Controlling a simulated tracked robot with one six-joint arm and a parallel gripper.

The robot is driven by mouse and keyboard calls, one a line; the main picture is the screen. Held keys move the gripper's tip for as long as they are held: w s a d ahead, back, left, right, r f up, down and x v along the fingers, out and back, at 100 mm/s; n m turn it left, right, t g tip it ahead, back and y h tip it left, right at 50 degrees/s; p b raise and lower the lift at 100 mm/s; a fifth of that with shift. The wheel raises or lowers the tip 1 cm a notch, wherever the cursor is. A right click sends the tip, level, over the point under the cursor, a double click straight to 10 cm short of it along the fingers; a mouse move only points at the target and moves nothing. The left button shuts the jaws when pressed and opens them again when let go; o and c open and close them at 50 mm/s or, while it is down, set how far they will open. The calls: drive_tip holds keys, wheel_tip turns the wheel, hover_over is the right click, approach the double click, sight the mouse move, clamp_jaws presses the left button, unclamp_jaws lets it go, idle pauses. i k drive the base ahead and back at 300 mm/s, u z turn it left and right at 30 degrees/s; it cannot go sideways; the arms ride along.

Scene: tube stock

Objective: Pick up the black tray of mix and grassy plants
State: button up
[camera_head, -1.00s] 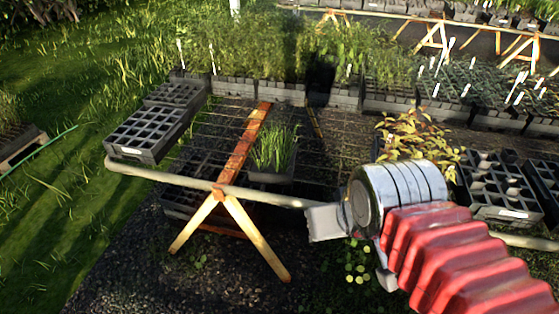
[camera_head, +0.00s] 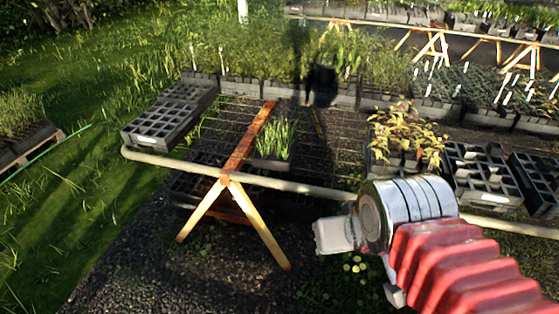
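A small black tray (camera_head: 270,165) holding upright green grassy plants (camera_head: 275,140) stands on the mesh bench top, just right of the orange-brown wooden crosspiece. Its front face is partly hidden behind the bench's front rail or in shadow. My gripper (camera_head: 335,236) shows as a pale block at the end of the silver wrist and red bellows arm. It is in front of and below the bench rail, to the right of the grassy tray and apart from it. No separate fingers can be made out, and nothing is seen held.
Black cell trays (camera_head: 160,125) lie at the left end. A reddish leafy plant (camera_head: 405,130) and more cell trays (camera_head: 484,178) are right. Dense planted trays line the back.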

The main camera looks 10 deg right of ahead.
sight(275, 150)
drive_tip(key=u, duration=0.05)
drive_tip(key=k, duration=0.8)
drive_tip(key=z, duration=0.4)
drive_tip(key=i, duration=1.4)
drive_tip(key=u, duration=0.55)
drive_tip(key=i, duration=1)
drive_tip(key=u, duration=0.65)
